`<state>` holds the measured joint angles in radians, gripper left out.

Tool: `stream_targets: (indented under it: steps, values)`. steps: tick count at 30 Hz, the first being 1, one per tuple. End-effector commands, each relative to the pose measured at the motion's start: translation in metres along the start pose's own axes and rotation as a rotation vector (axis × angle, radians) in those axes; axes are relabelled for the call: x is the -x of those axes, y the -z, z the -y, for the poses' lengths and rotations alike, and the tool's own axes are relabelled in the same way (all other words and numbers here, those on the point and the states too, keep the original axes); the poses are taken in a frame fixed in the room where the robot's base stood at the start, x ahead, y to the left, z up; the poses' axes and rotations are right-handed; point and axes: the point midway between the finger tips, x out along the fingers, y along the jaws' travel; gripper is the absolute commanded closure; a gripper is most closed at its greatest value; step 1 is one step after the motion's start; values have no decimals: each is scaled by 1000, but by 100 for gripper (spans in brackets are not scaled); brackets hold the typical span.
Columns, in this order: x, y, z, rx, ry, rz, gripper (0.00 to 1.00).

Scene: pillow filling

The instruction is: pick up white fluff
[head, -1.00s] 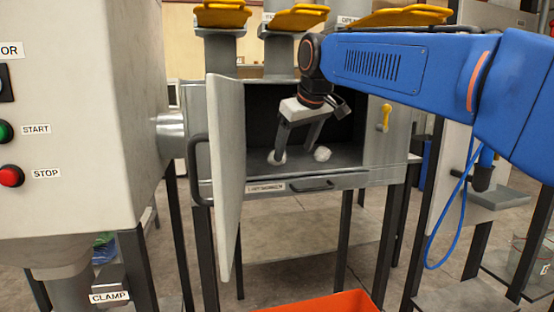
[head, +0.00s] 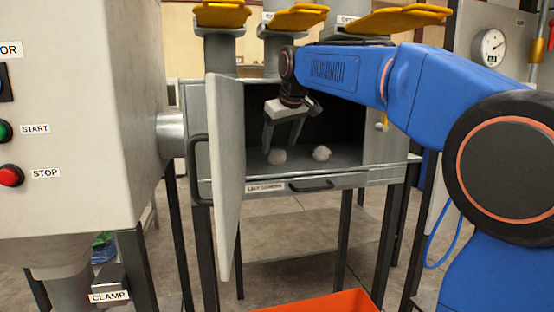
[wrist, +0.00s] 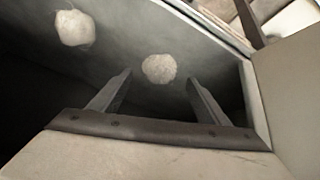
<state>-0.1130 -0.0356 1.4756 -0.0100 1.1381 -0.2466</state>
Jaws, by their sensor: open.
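Two white fluff balls lie on the floor of the grey metal cabinet. The left white fluff (head: 277,157) is near my gripper, and the right white fluff (head: 321,153) lies a little to its right. My gripper (head: 281,148) is inside the open cabinet, pointing down, open and empty. In the wrist view one fluff (wrist: 159,68) sits just beyond and between the fingertips of my gripper (wrist: 158,76), apart from both. The other fluff (wrist: 75,28) is at the upper left, outside the fingers.
The cabinet door (head: 226,180) stands open on the left. The drawer front (head: 290,187) runs below the opening. An orange bin (head: 325,303) is on the floor in front. A large machine with start and stop buttons (head: 80,130) stands at left.

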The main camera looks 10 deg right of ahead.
Motion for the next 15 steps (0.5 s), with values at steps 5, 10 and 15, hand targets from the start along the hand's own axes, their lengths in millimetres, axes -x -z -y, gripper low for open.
stream_targets:
  steps: [5, 10, 15]
  values:
    - [-25, -1, 0, 0, 1, 2, 30]
    - [-40, 0, 0, 0, 0, 0, 30]
    - [-41, 0, 0, 0, 0, -1, 30]
